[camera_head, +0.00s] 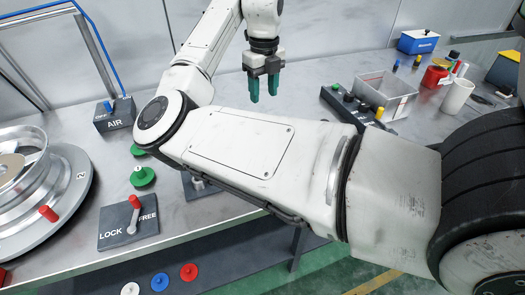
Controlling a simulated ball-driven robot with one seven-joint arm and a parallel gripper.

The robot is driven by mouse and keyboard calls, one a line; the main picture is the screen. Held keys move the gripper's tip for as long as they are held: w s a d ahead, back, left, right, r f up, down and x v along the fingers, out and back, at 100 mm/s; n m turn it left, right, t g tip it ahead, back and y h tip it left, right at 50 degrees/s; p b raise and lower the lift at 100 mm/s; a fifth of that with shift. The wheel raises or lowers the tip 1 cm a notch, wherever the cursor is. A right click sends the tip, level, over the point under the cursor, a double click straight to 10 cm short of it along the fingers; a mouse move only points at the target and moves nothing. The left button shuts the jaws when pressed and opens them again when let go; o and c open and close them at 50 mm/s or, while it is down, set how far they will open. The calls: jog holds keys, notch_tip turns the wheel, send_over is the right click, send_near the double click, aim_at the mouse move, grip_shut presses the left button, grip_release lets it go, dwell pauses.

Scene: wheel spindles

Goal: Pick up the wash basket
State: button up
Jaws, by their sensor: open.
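A grey, open-topped, see-through bin (402,106), which looks like the wash basket, stands on the metal bench at the right of the head view. Its near left side is partly hidden by a dark block with knobs. My gripper (263,96) points down with green fingers, above the bench and well left of the basket. Its fingers are apart with nothing between them.
The dark knob block (345,106) stands between my gripper and the basket. A red can (434,78), a white cup (457,97) and a blue box (418,42) stand around the basket's right. A wheel (70,205) and LOCK/FREE lever (131,218) sit left.

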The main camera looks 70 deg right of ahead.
notch_tip(320, 180, down, 5)
jog(key=shift+w+a+r, duration=0.1)
jog(key=shift+r, duration=0.1)
jog(key=f, duration=0.5)
jog(key=shift+a+f+p, duration=0.2)
jog(key=shift+f+p, duration=0.15)
jog(key=shift+p, duration=0.05)
grip_shut()
